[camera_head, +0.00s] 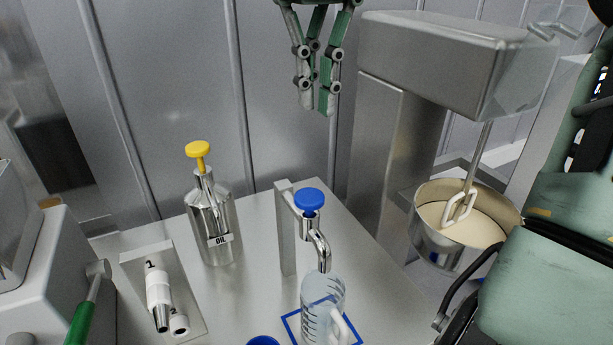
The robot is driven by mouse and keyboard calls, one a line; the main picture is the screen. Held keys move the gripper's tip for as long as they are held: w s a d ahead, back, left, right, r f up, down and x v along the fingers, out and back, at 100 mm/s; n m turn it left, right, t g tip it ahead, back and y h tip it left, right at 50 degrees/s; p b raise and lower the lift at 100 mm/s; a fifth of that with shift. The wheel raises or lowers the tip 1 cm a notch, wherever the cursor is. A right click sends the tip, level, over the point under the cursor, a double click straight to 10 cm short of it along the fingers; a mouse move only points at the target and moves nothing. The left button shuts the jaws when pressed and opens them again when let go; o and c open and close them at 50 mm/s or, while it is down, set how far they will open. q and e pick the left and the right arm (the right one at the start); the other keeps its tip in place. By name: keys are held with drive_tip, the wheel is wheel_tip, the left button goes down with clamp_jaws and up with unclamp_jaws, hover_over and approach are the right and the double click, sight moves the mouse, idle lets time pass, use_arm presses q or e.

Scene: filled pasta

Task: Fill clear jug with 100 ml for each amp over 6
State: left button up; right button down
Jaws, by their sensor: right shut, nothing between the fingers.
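The clear jug (318,305), with measuring marks and a white handle, stands upright on a blue square outline on the counter. It is under the spout of a tap (320,252) with a blue knob (309,200). The jug's lower part is cut off by the picture edge, and I cannot tell whether it holds liquid. My right gripper (318,108) hangs fingers down at top centre, above the blue knob and apart from it. It is shut and empty. My left gripper is not in view. No amp reading is visible.
A metal OIL bottle (212,220) with a yellow pump top stands left of the tap. A white-and-metal tool (160,295) lies left of it. A mixer (440,60) with a bowl of pale mixture (465,250) stands right. A green handle (80,325) is at lower left.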

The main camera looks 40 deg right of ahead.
sight(310, 198)
drive_tip(key=f+p, duration=0.2)
drive_tip(key=f, duration=1.2)
drive_tip(key=shift+w, duration=0.2)
drive_tip(key=shift+f, duration=0.1)
wheel_tip(310, 198, down, 2)
drive_tip(key=b, duration=0.3)
drive_tip(key=shift+s, duration=0.1)
drive_tip(key=shift+s+f, duration=0.1)
drive_tip(key=shift+f, duration=0.1)
idle(1.7)
idle(2.5)
